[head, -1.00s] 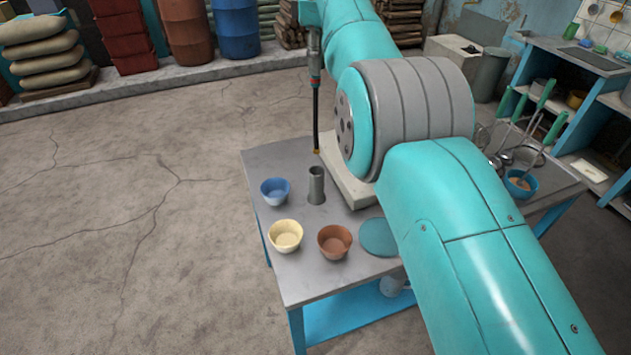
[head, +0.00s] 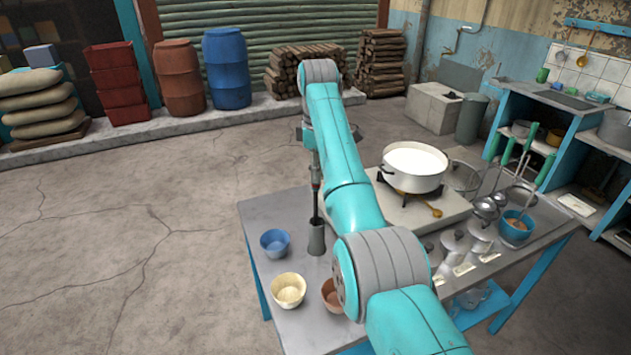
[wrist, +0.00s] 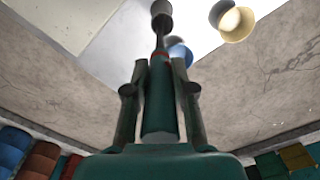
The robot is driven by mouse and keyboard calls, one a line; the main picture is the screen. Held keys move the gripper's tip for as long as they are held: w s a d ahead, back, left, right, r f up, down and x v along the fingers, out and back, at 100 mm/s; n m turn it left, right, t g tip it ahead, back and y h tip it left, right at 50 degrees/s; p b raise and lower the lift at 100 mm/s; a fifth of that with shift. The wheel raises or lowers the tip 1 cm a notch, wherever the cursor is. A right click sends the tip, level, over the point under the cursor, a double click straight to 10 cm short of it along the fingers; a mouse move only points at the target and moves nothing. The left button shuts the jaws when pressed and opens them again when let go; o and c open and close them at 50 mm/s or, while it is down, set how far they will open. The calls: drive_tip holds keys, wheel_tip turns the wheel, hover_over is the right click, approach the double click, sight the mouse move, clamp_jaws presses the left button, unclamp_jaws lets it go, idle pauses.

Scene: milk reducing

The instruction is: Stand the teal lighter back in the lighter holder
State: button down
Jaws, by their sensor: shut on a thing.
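My gripper (wrist: 160,70) is shut on the teal lighter (wrist: 158,108), with a finger on each side of its handle. The lighter has a red band and a long dark rod. It hangs upright, rod down, in the head view (head: 317,206). The rod's low end meets the mouth of the grey cylindrical lighter holder (head: 317,239) and looks to be inside it, though how deep is hidden. The holder also shows at the top of the wrist view (wrist: 162,9). My gripper's fingers (head: 315,170) are small and partly hidden beside my arm in the head view.
A blue bowl (head: 275,243), a cream bowl (head: 288,290) and a brown bowl (head: 331,296) stand close by the holder on the grey table (head: 262,213). A white pot of milk (head: 414,166) is on the stove at right. Ladles and strainers stand farther right.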

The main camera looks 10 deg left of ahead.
sight(317, 187)
wheel_tip(317, 187, down, 4)
drive_tip(key=shift+r, duration=0.25)
drive_tip(key=c, duration=1)
unclamp_jaws()
drive_tip(key=shift+r, duration=0.1)
